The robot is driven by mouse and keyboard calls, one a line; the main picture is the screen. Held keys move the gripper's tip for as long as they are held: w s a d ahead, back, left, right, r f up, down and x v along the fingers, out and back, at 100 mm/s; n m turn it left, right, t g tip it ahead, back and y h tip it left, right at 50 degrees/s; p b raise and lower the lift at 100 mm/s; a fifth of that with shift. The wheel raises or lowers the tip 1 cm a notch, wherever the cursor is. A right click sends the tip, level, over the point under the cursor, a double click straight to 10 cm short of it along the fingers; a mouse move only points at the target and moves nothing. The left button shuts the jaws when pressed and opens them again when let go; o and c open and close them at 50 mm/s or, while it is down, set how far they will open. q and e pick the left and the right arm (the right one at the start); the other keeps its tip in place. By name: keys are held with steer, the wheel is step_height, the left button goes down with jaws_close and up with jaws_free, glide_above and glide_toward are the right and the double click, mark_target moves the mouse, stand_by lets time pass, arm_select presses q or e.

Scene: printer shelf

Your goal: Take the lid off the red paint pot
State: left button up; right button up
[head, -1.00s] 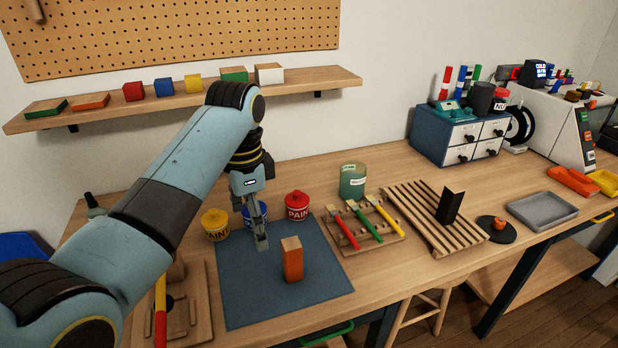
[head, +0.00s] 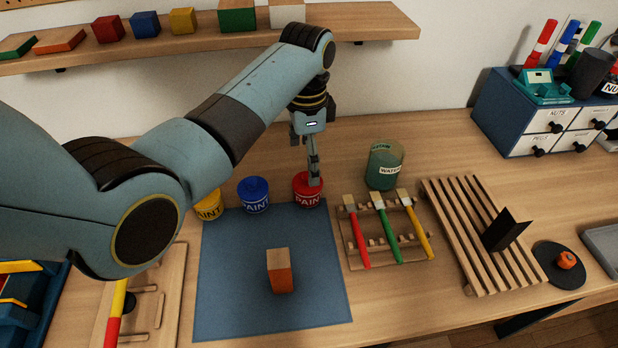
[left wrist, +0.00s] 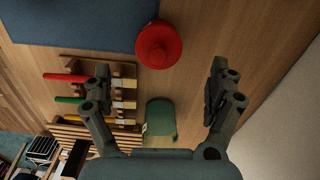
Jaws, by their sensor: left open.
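The red paint pot (head: 308,194) stands on the table just behind the blue mat's back edge, with its red lid on. In the left wrist view the pot's lid (left wrist: 158,44) shows from above with its round knob, beyond and between the fingertips. My left gripper (head: 314,178) hangs over the right side of the red pot, fingers pointing down. In the left wrist view it (left wrist: 160,76) is open and holds nothing. Whether a fingertip touches the lid I cannot tell. My right gripper is not in view.
A blue pot (head: 254,196) and a yellow pot (head: 209,205) stand left of the red one. A green water jar (head: 384,166) stands to its right. A brush rack (head: 390,245) and slatted rack (head: 470,240) lie right. An orange block (head: 280,272) stands on the blue mat (head: 230,300).

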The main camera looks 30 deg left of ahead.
mark_target(307, 175)
arm_select(q)
step_height(307, 175, down, 5)
steer(key=shift+s+r, duration=0.1)
steer(key=shift+r, duration=0.05)
steer(key=shift+f, duration=0.25)
steer(key=shift+c, duration=0.3)
steer(key=c, duration=0.9)
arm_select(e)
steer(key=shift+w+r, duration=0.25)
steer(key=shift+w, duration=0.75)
